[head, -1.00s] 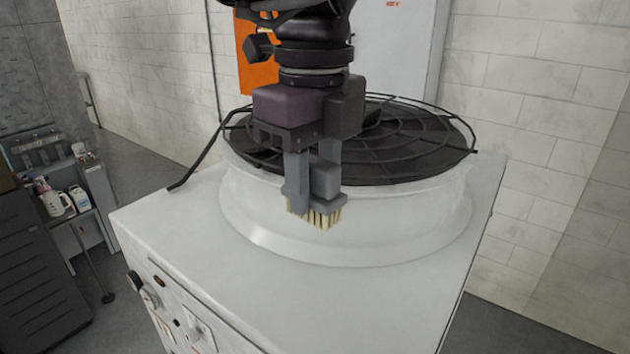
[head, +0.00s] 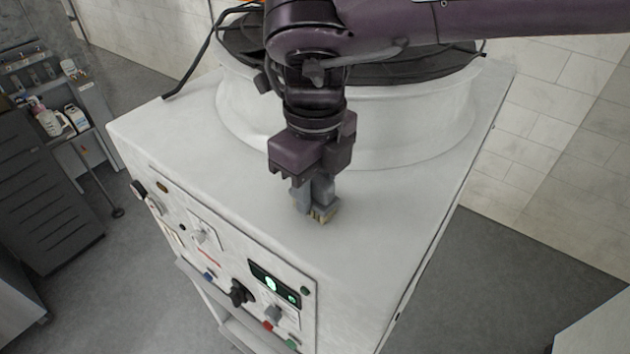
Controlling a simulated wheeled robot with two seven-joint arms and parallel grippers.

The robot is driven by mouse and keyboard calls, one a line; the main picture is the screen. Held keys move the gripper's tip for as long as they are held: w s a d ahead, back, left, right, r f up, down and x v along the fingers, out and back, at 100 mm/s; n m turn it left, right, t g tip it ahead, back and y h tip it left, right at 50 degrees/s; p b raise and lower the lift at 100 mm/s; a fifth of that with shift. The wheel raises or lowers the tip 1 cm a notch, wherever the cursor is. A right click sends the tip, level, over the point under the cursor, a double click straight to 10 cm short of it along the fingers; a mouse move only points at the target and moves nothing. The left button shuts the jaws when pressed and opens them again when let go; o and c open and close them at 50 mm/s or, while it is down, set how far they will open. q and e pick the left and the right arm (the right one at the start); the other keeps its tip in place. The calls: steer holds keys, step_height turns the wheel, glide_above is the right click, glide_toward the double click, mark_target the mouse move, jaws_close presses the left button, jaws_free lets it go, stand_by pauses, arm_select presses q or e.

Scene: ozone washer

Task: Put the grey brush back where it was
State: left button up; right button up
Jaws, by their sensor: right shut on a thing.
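The grey brush (head: 324,211) is in my right gripper (head: 313,198), bristles down, over the white top of the washer (head: 230,185). The gripper is shut on the brush's grey body. The bristles are at or just above the bare top, in front of the round white collar; I cannot tell whether they touch. The fingers and the gripper body hide part of the brush. My left gripper does not show.
The black fan grille (head: 440,62) sits on the raised collar behind the gripper. The control panel (head: 273,283) with knobs and a display is on the washer's front. A shelf with bottles (head: 50,122) stands at the left. The washer top around the brush is clear.

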steer(key=shift+s+f, duration=0.1)
steer(key=shift+f, duration=0.05)
steer(key=o, duration=0.8)
steer(key=shift+c, duration=0.2)
steer(key=shift+o, duration=1.1)
steer(key=shift+f, duration=0.1)
steer(key=shift+r+b, duration=0.25)
steer(key=shift+b, duration=0.05)
steer(key=r, duration=0.2)
steer(key=r+b, duration=0.1)
steer(key=r, duration=0.3)
steer(key=shift+a+r+b, duration=0.3)
steer(key=shift+b, duration=0.05)
steer(key=shift+r, duration=0.3)
